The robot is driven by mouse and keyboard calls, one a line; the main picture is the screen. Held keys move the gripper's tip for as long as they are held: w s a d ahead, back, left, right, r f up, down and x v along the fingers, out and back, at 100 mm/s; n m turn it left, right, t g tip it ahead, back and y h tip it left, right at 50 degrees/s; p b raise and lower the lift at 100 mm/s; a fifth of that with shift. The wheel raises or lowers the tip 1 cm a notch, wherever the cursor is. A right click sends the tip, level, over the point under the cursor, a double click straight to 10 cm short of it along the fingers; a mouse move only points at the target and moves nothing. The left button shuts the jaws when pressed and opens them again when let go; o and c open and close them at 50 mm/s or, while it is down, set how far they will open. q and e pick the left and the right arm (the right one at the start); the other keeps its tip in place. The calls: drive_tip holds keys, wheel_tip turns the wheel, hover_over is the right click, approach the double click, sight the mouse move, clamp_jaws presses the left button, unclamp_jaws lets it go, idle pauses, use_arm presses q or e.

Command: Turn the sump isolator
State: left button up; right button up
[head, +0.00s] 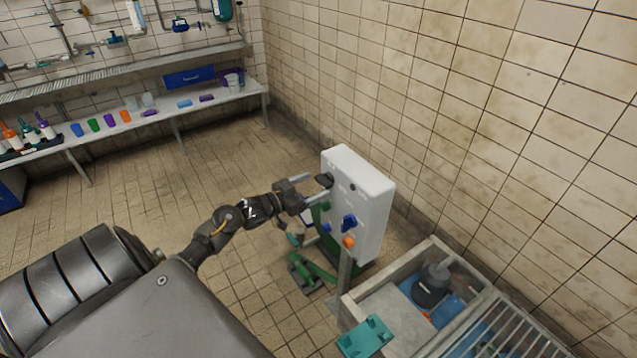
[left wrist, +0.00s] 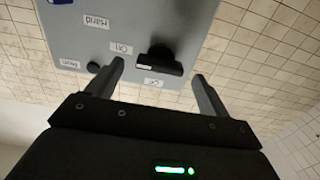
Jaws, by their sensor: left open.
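The panel is a white upright box (head: 370,205) on a post, with a black rotary knob (head: 325,180) high on its face. In the left wrist view the black knob (left wrist: 163,60) has a wide bar grip and stands beside the labels "On" and a second, hard-to-read one. My left gripper (head: 315,188) is open at the panel face. In the left wrist view its two fingers (left wrist: 158,72) stand on either side of the knob, with gaps visible. I cannot tell how close the fingertips are to the panel. My right gripper is not in view.
Lower on the panel are a blue handle (head: 349,222) and an orange knob (head: 348,242). Green equipment (head: 306,272) stands on the floor beside it. A walled sump pit (head: 392,312) lies at right front. A shelf bench (head: 170,112) runs along the back wall.

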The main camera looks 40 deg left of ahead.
sight(325, 181)
use_arm(q)
drive_tip(key=shift+x, duration=1.35)
drive_tip(key=shift+c, duration=0.3)
drive_tip(key=c, duration=0.9)
